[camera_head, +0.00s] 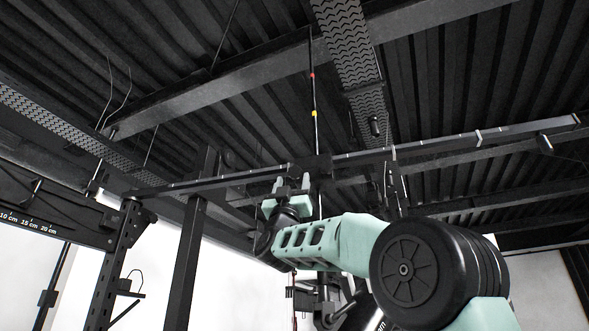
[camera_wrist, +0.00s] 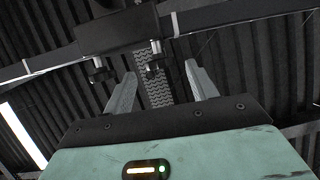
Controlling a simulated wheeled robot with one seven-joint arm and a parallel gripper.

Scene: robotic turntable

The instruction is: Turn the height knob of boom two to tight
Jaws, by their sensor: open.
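A long dark boom (camera_head: 440,143) with pale marks runs across the head view; it also shows in the wrist view (camera_wrist: 240,15). A black clamp block (camera_wrist: 118,28) sits on it. Two small black knobs hang below the block: one (camera_wrist: 155,64) in the gap between my fingertips as seen, the other (camera_wrist: 100,73) left of my left finger. No label shows which is the height knob or whether this is boom two. My gripper (camera_wrist: 160,70) is open and empty, pointing up just below the block. It also shows in the head view (camera_head: 292,184), where the knobs cannot be made out.
A thin vertical rod (camera_head: 313,95) with red and yellow bands rises above the block. A dark post (camera_head: 185,262) stands left of my arm. A frame with a centimetre scale (camera_head: 40,222) is at far left. Ceiling beams and a perforated tray (camera_head: 345,40) are overhead.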

